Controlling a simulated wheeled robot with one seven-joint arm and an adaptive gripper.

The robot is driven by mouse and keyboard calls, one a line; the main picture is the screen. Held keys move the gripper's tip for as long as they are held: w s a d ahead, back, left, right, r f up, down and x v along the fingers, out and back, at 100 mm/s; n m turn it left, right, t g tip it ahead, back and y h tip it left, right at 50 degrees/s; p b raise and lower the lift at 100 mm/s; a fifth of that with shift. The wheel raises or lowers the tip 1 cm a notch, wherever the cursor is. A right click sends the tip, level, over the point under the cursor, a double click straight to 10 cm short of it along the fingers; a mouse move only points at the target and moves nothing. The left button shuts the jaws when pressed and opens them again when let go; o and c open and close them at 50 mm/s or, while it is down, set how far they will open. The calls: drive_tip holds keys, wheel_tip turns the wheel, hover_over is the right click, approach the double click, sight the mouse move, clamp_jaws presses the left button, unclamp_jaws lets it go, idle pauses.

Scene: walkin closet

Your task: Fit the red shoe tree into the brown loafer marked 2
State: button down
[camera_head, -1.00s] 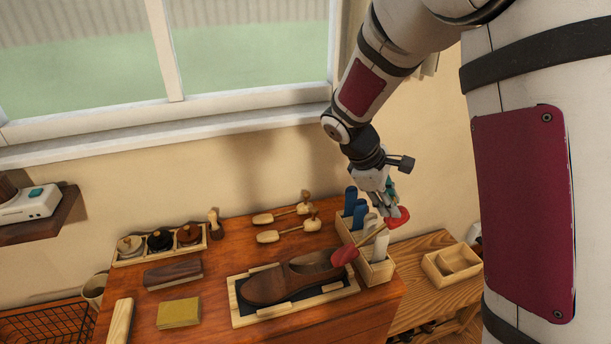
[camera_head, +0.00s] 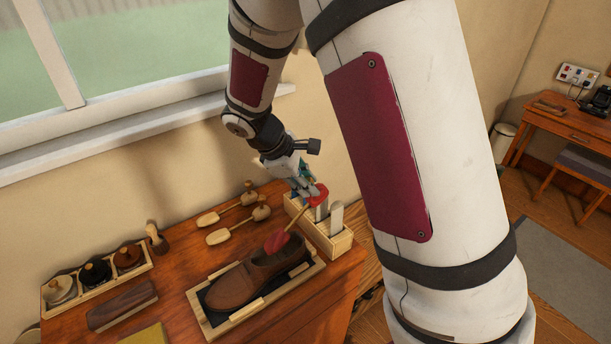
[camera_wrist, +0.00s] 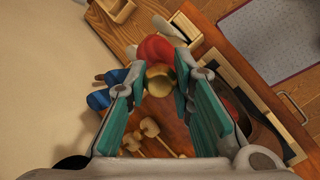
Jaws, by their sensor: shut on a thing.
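The red shoe tree (camera_head: 277,241) has a red front piece, a thin wooden shaft and a red heel piece. My gripper (camera_head: 308,191) is shut on its heel end. In the wrist view its wooden knob (camera_wrist: 160,79) sits between the fingers, with the red heel piece (camera_wrist: 155,47) beyond. The tree slants down, its red front piece at the opening of the brown loafer (camera_head: 240,283). I cannot tell how far inside it is. The loafer lies upright, toe toward the lower left, on a framed dark tray (camera_head: 210,325). No number is legible on it.
Two plain wooden shoe trees (camera_head: 232,235) lie at the back. A polish tray (camera_head: 95,281) and a brush (camera_head: 122,305) are at the left. The wall and window sill are behind.

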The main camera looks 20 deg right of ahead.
sight(308, 198)
drive_tip(key=shift+f+b, duration=0.75)
drive_tip(key=shift+f, duration=1.7)
drive_tip(key=shift+s+a+f, duration=0.1)
drive_tip(key=shift+a+f, duration=0.3)
drive_tip(key=shift+f, duration=0.2)
drive_tip(key=shift+s+a+f+y+b, duration=0.1)
drive_tip(key=shift+a+f+y+b, duration=0.45)
drive_tip(key=shift+a, duration=0.25)
drive_tip(key=shift+y, duration=0.35)
drive_tip(key=shift+s+a+f, duration=0.15)
drive_tip(key=shift+a, duration=0.6)
drive_tip(key=shift+s+a+f, duration=0.15)
drive_tip(key=shift+a, duration=0.65)
drive_tip(key=shift+s+a+f, duration=0.15)
drive_tip(key=shift+a, duration=0.6)
drive_tip(key=shift+s+a+f, duration=0.2)
drive_tip(key=shift+a+f, duration=0.15)
drive_tip(key=shift+a, duration=0.25)
drive_tip(key=shift+d+f+g+y, duration=0.1)
drive_tip(key=shift+f+g+y, duration=0.2)
drive_tip(key=shift+f+y, duration=0.3)
drive_tip(key=shift+w+d+f+y, duration=0.1)
drive_tip(key=shift+d+f+y, duration=0.25)
drive_tip(key=shift+f, duration=0.25)
drive_tip(key=shift+s+d+f+y, duration=0.1)
drive_tip(key=shift+d+f+y, duration=0.1)
drive_tip(key=shift+f+y, duration=0.35)
drive_tip(key=shift+w+d+f+y, duration=0.1)
drive_tip(key=shift+d+f+y, duration=0.2)
drive_tip(key=shift+f, duration=0.4)
